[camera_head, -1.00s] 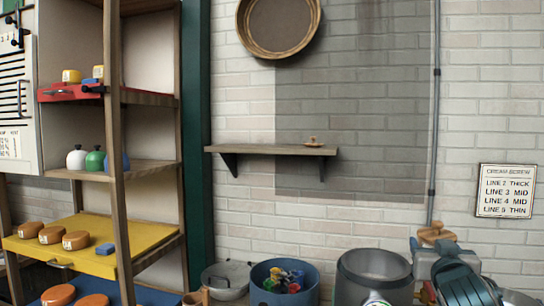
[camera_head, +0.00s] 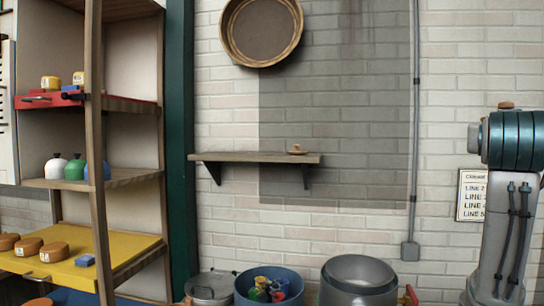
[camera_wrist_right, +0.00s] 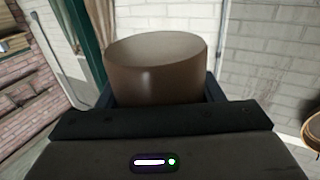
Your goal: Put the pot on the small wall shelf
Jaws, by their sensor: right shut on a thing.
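The small wall shelf (camera_head: 230,157) is a wooden board on two dark brackets against the brick wall in the head view. A small tan knobbed piece (camera_head: 297,150) sits near its right end; the rest of the board is bare. In the right wrist view, a brown, round, smooth-sided pot (camera_wrist_right: 155,72) is between the dark fingers of my right gripper (camera_wrist_right: 162,92), which is shut on it. My right arm rises at the right edge of the head view, but its gripper cannot be made out there. My left gripper is in neither view.
A round wooden sieve (camera_head: 262,30) hangs above the shelf. Below stand a blue bin (camera_head: 240,288) with colourful pieces, a grey bin (camera_head: 358,275) and a lidded metal pot (camera_head: 211,286). A tall rack (camera_head: 130,178) stands left; a sign (camera_head: 470,205) hangs right.

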